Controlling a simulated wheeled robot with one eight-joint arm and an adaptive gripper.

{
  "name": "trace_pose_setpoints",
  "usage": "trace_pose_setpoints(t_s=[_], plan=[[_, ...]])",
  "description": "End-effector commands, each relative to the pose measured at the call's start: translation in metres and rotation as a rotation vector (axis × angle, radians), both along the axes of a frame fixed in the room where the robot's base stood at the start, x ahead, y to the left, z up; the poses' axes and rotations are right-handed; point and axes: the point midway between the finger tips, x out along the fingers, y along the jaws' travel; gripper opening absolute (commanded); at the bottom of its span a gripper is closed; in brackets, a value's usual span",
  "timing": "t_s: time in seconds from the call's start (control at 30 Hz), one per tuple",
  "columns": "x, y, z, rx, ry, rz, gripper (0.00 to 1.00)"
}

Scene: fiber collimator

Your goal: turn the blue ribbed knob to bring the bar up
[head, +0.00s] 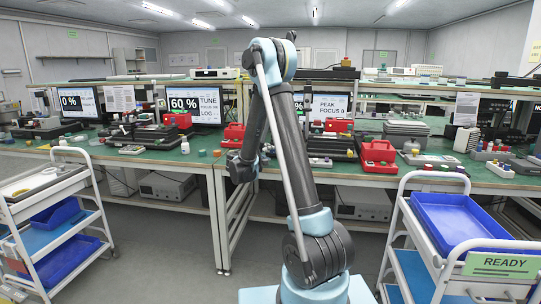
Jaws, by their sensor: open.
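A monitor (208,106) on the green bench reads "60 %" at its left, with "TUNE", "FOCUS ON" and "LOG" at its right. A short green bar shows low on its left side. I cannot make out a blue ribbed knob for certain; the parts on the bench are too small, and my arm hides some of the bench. My gripper (240,168) is the dark end of my folded arm, hanging near the bench's front edge, right of the "60 %" monitor. It is open and appears empty, though its fingers are hard to separate.
Red blocks (233,135) and dark optical gear crowd the green bench. Other monitors stand left (75,105) and right (328,105). A cart with blue trays (60,218) stands left. Another cart with a blue tray (460,222) and a "READY" sign stands right. Bare floor lies between.

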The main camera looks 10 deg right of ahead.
Motion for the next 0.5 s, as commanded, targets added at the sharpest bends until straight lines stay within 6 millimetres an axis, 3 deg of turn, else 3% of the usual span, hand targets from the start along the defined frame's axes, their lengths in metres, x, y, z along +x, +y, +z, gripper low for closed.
trace_pose_setpoints(t_s=[0.2, 0.5], plan=[[-0.03, 0.026, 0.004, 0.0, 0.0, 0.003, 0.45], [-0.047, 0.039, 0.007, 0.0, 0.001, 0.001, 0.45]])
